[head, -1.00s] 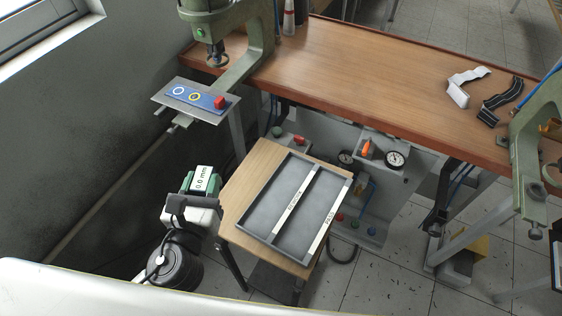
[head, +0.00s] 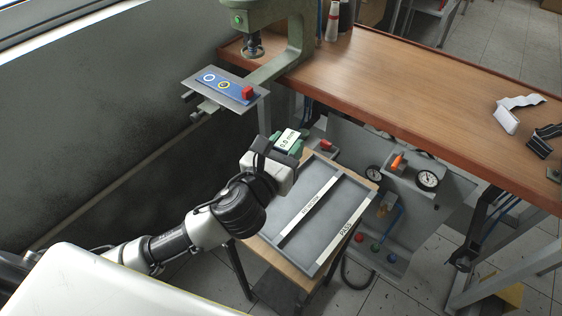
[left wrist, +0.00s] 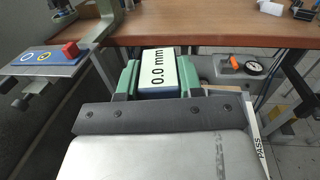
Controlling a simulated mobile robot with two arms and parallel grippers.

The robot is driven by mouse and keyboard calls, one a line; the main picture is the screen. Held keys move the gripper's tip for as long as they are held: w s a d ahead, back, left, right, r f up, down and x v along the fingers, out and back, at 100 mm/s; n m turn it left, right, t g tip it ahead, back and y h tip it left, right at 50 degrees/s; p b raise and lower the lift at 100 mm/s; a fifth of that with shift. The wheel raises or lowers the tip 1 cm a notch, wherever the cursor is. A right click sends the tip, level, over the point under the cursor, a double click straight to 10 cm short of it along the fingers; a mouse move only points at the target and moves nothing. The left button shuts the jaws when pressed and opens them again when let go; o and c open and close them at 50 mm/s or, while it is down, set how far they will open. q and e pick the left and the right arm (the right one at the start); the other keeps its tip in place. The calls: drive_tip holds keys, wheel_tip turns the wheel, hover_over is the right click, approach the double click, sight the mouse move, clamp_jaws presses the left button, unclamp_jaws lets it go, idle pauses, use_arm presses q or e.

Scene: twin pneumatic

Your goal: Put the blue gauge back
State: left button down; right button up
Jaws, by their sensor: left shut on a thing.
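The gauge (head: 289,139) has a white face reading 0.0 mm; in the left wrist view its face (left wrist: 158,68) is large, with a little dark blue body showing below it. My left gripper (head: 285,146) is shut on the gauge, its green fingertips on either side. It holds the gauge upright near the back left corner of the grey tray, in front of the bench; the height above the tray is hard to tell. The gauge's underside is hidden. My right gripper is not in view.
A two-part grey tray (head: 328,251), one strip marked PASS, lies on a small wooden table. Left of the gauge, a metal plate (head: 200,79) under a green press carries a blue plate with rings and a red block (head: 247,92). A dial panel (head: 405,172) stands behind right.

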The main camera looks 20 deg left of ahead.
use_arm(q)
drive_tip(key=w+d+m+h+b, duration=0.2)
drive_tip(key=w+d+h+b, duration=0.1)
drive_tip(key=w+d+b, duration=0.15)
drive_tip(key=shift+g, duration=0.3)
drive_tip(key=shift+w+a+f, duration=1.25)
drive_tip(key=shift+a+f, duration=0.35)
drive_tip(key=shift+f, duration=0.1)
drive_tip(key=shift+w+a+f, duration=1.2)
drive_tip(key=shift+a+f, duration=0.45)
drive_tip(key=shift+f, duration=0.05)
drive_tip(key=shift+w+a+f, duration=1.25)
drive_tip(key=shift+a+f, duration=0.35)
drive_tip(key=shift+f, duration=0.1)
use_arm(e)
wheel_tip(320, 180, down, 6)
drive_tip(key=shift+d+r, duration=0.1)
use_arm(q)
drive_tip(key=shift+f, duration=0.2)
drive_tip(key=c, duration=0.8)
unclamp_jaws()
drive_tip(key=shift+o, duration=0.4)
